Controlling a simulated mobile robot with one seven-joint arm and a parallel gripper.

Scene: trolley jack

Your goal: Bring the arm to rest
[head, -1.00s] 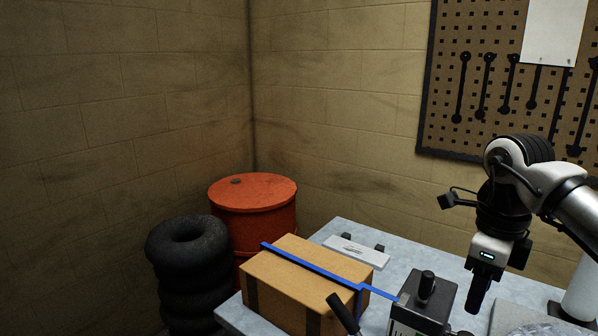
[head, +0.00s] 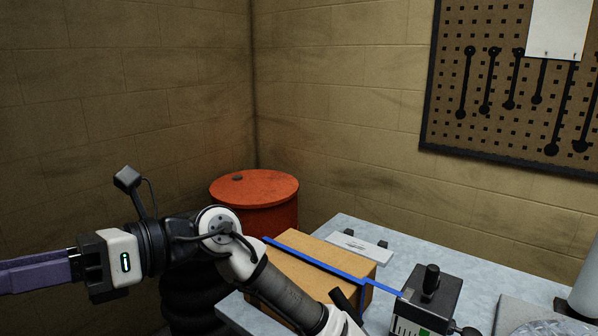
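My arm now reaches across the lower left of the head view, in front of the cardboard box and the tire stack. My gripper (head: 38,274) points left, roughly level, and runs to the left picture edge. Its white and black body has a small green light. The long purple-grey part ahead of the body shows side-on, and its tip is cut off by the frame. I cannot tell whether the fingers are open or shut, or whether anything is between them.
A cardboard box (head: 340,263) with a blue strap lies on the grey table (head: 420,262). A grey device with a black knob (head: 430,297) stands right of it. A red drum (head: 262,189) and dark tires (head: 190,300) are behind my arm. A tool pegboard (head: 500,120) hangs at right.

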